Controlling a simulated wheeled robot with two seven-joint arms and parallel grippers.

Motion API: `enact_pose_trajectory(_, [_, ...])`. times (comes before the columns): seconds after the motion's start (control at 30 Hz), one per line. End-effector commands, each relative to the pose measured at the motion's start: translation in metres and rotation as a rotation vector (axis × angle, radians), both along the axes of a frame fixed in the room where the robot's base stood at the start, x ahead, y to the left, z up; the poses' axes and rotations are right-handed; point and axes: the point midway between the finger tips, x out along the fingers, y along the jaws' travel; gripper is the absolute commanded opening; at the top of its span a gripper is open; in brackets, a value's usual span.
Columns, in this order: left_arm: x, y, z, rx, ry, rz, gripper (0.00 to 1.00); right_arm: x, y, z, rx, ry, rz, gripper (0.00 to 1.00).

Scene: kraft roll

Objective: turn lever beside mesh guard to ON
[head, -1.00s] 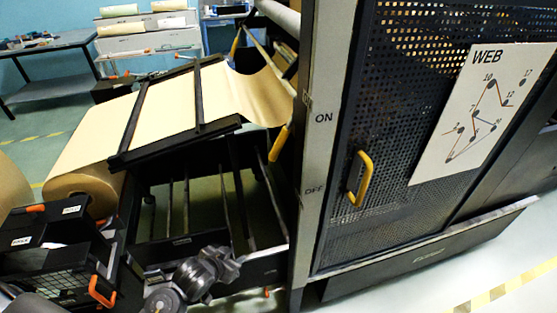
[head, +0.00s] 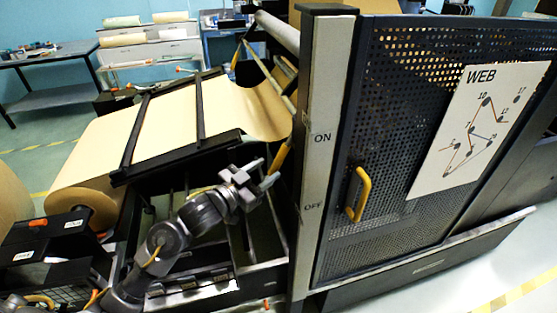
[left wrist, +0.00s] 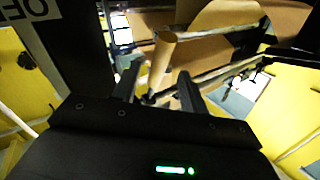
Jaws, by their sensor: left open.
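The lever (head: 281,156) is a short yellow bar at the left side of the grey post (head: 328,100), which bears ON above and OFF below. It slants, and its lower end is partly hidden behind my gripper. My left gripper (head: 266,174) is open, with its fingertips close to the lever's lower part. In the left wrist view a tan-yellow bar (left wrist: 161,62), apparently the lever, stands between and just beyond the two dark fingers (left wrist: 158,90). Contact cannot be told. The OFF label (left wrist: 15,72) shows upside down there. My right gripper is out of view.
The mesh guard (head: 385,130) with its yellow handle (head: 357,195) and WEB sheet (head: 480,130) is right of the post. The kraft roll (head: 88,207) and its paper web (head: 170,120) lie left, over a dark frame (head: 122,172) near my arm.

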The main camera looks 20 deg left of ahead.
Motion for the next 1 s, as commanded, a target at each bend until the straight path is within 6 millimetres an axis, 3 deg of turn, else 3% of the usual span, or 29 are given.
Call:
enact_pose_trajectory(0.1, [0.021, -0.01, 0.003, -0.003, -0.001, 0.001, 0.43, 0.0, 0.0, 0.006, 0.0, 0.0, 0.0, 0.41])
enact_pose_trajectory(0.3, [0.043, -0.021, 0.001, 0.0, 0.001, 0.001, 0.43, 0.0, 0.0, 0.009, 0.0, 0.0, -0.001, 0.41])
enact_pose_trajectory(0.7, [0.05, -0.025, 0.0, 0.001, 0.0, 0.0, 0.43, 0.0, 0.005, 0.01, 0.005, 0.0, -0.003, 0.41])
enact_pose_trajectory(1.0, [0.05, -0.025, 0.0, 0.001, 0.0, 0.0, 0.07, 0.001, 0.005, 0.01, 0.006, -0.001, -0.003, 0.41])
